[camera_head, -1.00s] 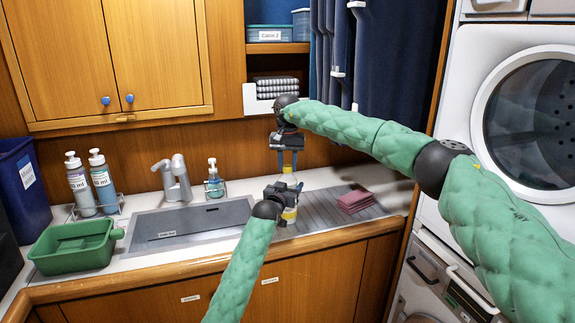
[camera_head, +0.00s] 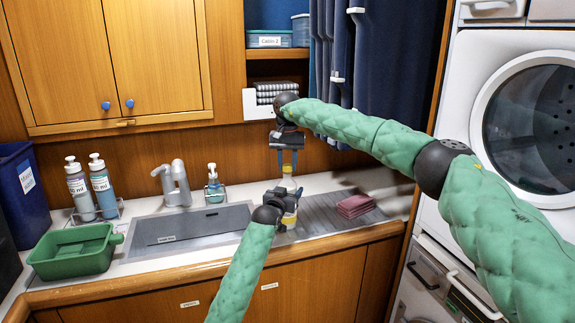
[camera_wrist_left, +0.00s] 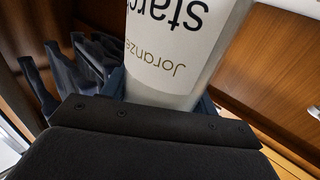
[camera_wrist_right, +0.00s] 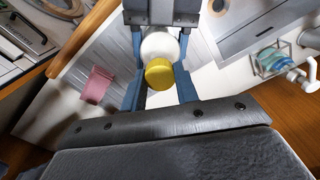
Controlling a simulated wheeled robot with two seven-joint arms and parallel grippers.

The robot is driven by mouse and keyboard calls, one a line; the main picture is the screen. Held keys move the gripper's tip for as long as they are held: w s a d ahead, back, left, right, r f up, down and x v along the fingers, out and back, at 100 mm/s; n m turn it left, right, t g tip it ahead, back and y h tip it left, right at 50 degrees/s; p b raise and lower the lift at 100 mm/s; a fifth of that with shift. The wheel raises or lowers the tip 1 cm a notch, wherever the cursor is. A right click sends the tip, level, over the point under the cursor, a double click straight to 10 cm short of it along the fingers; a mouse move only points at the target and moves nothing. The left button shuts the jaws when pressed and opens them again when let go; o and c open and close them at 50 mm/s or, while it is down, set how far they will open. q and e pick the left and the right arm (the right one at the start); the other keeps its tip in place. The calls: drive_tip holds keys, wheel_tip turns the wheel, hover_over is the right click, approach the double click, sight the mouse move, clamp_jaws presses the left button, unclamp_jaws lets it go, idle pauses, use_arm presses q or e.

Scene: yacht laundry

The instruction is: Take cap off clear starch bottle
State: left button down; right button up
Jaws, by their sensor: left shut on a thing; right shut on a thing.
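The clear starch bottle (camera_wrist_left: 175,60) is pale with dark lettering and stands in the jaws of my left gripper (camera_head: 286,204), which is shut on it. The left wrist view shows its label close up. In the head view the bottle is above the drainer side of the sink. My right gripper (camera_head: 287,166) is above the bottle, pointing down, shut on the yellow cap (camera_wrist_right: 159,74). In the right wrist view the cap sits between the blue fingers, with the bottle's white top (camera_wrist_right: 160,45) beyond it. The cap appears raised above the bottle in the head view.
The sink (camera_head: 190,228) lies left of the grippers, with a soap dispenser (camera_head: 214,180) and tap (camera_head: 175,184) behind. A pink folded cloth (camera_head: 355,205) lies on the drainer to the right. A green tub (camera_head: 75,252) stands at the left.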

sight(287, 165)
drive_tip(key=shift+r, duration=2.05)
use_arm(q)
drive_tip(key=shift+c, duration=1.6)
unclamp_jaws()
